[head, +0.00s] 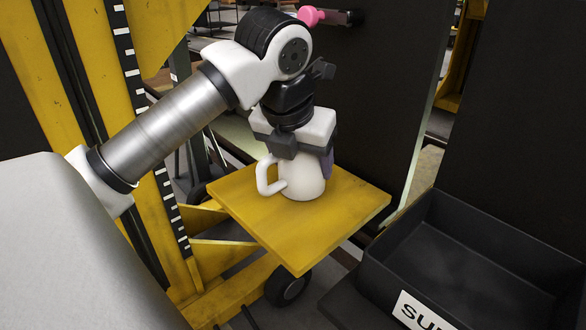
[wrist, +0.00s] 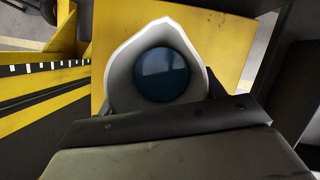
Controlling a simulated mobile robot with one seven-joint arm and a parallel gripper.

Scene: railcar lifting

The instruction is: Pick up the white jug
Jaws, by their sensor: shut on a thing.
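The white jug (head: 303,180) stands upright on a yellow platform (head: 330,225) in the head view, its handle to the left. My gripper (head: 296,152) is above it and shut on its upper part, which hides the jug's rim in that view. In the wrist view the jug (wrist: 124,72) is seen from above, with its pointed spout toward the top and a dark blue round area inside. The gripper (wrist: 165,118) covers the near side of the jug there. I cannot tell whether the jug's base touches the platform.
A black bin (head: 470,255) with a white label stands at the lower right. A yellow frame with a marked black strip (head: 130,75) is at the left. A pink round object (head: 310,15) is at the top. Dark panels stand behind the platform, whose right half is bare.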

